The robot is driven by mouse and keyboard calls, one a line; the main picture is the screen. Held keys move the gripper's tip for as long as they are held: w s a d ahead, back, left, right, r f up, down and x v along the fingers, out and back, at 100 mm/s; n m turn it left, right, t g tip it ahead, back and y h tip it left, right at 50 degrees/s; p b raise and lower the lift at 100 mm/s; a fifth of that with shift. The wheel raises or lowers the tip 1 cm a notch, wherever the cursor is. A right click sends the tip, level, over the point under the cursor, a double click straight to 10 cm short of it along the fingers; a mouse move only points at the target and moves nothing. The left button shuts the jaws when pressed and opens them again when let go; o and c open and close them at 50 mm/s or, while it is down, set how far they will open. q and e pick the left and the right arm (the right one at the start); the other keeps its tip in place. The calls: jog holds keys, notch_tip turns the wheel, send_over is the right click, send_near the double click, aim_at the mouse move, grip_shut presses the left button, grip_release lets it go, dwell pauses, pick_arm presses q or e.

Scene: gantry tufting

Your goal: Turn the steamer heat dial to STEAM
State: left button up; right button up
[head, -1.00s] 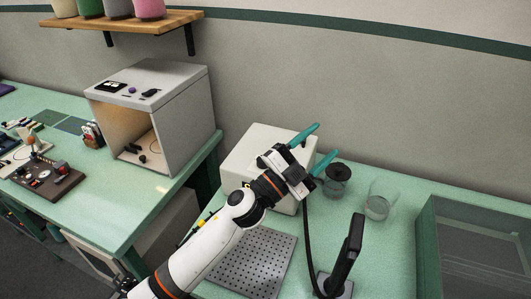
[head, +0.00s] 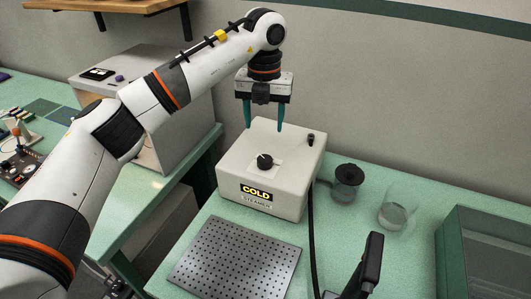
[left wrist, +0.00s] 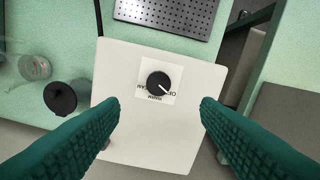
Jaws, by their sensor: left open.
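The steamer (head: 290,165) is a white box on the green bench, with a front display reading COLD above a STEAMER label. Its black heat dial (head: 265,161) sits on a white plate on the top face. In the left wrist view the dial (left wrist: 158,84) has a white pointer line aimed to the lower right, near the letters OF; the other lettering is partly hidden. My left gripper (head: 264,127) points down above the back of the steamer, its teal fingers open and empty, apart from the dial.
A perforated metal plate (head: 235,258) lies in front of the steamer. A dark-lidded jar (head: 347,184) and a glass beaker (head: 395,212) stand to its right. A black handheld tool (head: 364,268) stands at front right, with a hose running beside the steamer. A green-framed glass case is far right.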

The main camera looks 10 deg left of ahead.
aim_at(264, 158)
pick_arm(q)
notch_tip(264, 158, down, 10)
jog(key=p, duration=0.3)
jog(key=shift+d+f, duration=0.1)
jog(key=shift+f, duration=0.5)
jog(key=c, duration=1)
